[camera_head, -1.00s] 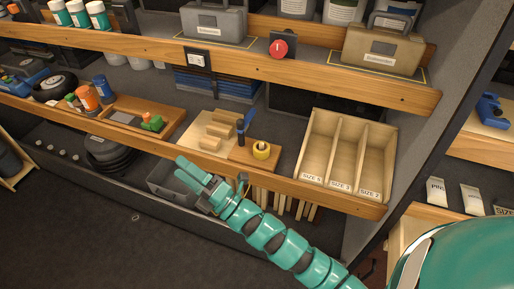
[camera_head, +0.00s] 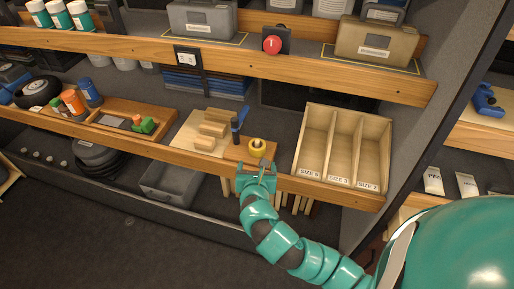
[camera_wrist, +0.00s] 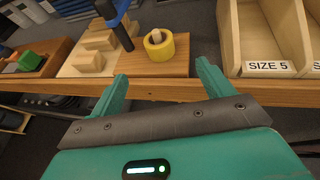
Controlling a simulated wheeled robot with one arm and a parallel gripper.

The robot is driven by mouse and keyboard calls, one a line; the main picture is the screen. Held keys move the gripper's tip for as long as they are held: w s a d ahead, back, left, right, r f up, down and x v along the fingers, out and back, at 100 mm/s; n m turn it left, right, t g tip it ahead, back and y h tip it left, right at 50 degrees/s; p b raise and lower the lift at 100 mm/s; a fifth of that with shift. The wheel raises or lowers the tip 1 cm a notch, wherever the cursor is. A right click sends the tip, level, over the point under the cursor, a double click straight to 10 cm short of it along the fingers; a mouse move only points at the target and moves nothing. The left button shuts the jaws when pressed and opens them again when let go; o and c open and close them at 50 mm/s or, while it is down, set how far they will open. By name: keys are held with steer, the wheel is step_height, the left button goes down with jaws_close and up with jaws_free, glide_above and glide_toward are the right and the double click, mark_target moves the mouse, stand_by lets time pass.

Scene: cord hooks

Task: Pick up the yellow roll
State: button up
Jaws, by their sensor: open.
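The yellow roll (camera_head: 257,147) sits on a small wooden board on the middle shelf, around a short wooden peg. My gripper (camera_head: 257,168) is just in front of the shelf's wooden edge, close below the roll in the head view. In the wrist view my gripper (camera_wrist: 162,75) has its two teal fingers spread wide with nothing between them. The roll and the fingers are apart.
A blue-handled tool (camera_wrist: 121,24) stands close left of the roll, with stepped wooden blocks (camera_head: 212,130) beyond it. A divided wooden bin (camera_head: 343,146) stands to the right. The wooden shelf edge (camera_wrist: 180,88) runs across in front of the roll. An upper shelf (camera_head: 215,66) hangs above.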

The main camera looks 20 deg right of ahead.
mark_target(258, 146)
steer(key=p+x, duration=0.1)
steer(key=x, duration=1)
steer(key=shift+w, duration=0.35)
steer(key=shift+p+x, duration=1.1)
steer(key=shift+x, duration=1.2)
steer(key=shift+w+d+f, duration=0.15)
steer(key=shift+w+d, duration=0.05)
steer(key=shift+w, duration=0.35)
steer(key=c, duration=1.1)
